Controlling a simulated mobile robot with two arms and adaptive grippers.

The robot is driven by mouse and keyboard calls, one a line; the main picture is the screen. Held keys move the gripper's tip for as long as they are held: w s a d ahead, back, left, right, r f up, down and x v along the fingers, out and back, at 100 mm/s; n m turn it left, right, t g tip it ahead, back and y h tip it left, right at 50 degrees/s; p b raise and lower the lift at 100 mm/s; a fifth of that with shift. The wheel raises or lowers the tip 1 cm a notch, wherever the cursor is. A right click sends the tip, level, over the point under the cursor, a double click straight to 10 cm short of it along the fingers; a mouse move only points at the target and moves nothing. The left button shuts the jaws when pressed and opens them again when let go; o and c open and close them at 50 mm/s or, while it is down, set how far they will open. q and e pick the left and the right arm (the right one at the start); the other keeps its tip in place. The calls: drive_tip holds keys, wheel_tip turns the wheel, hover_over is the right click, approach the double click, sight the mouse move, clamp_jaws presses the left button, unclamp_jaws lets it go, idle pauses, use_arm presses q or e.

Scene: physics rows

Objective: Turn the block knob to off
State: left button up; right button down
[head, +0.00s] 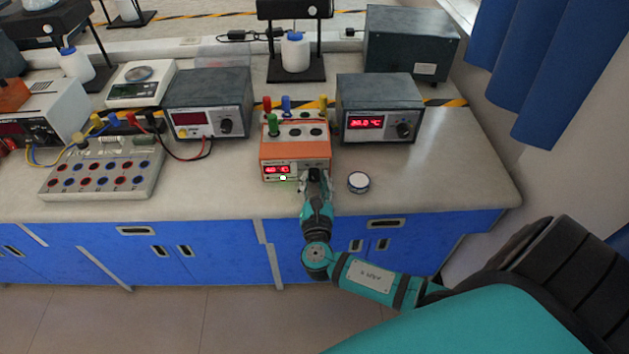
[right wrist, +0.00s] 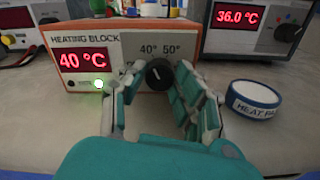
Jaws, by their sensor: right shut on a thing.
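The heating block (head: 283,152) is an orange-and-white box on the bench in the head view. In the right wrist view the heating block (right wrist: 110,42) shows a red "40 °C" display and a lit green light. Its black knob (right wrist: 160,74) sits below the labels 40° and 50°, with its white mark pointing up and slightly left. My right gripper (head: 314,176) reaches the block's front from below. In the right wrist view my right gripper (right wrist: 158,82) has a finger on each side of the knob and is shut on it. My left gripper is out of view.
A round labelled tin (head: 358,182) stands just right of my right gripper. A grey unit reading about 36 °C (head: 378,107) stands behind right. A power supply (head: 208,104) and a terminal board (head: 100,172) with cables are left. The bench's right end is clear.

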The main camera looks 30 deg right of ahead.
drive_tip(key=n+p, duration=0.2)
drive_tip(key=shift+r+p, duration=0.15)
drive_tip(key=shift+p, duration=0.15)
drive_tip(key=n+p, duration=0.2)
drive_tip(key=shift+n, duration=0.4)
drive_tip(key=shift+n+p, duration=1.1)
drive_tip(key=shift+n, duration=0.1)
drive_tip(key=shift+a+n+p, duration=0.1)
drive_tip(key=shift+n+p, duration=0.7)
drive_tip(key=shift+n, duration=0.5)
drive_tip(key=shift+f, duration=0.2)
drive_tip(key=c, duration=1)
unclamp_jaws()
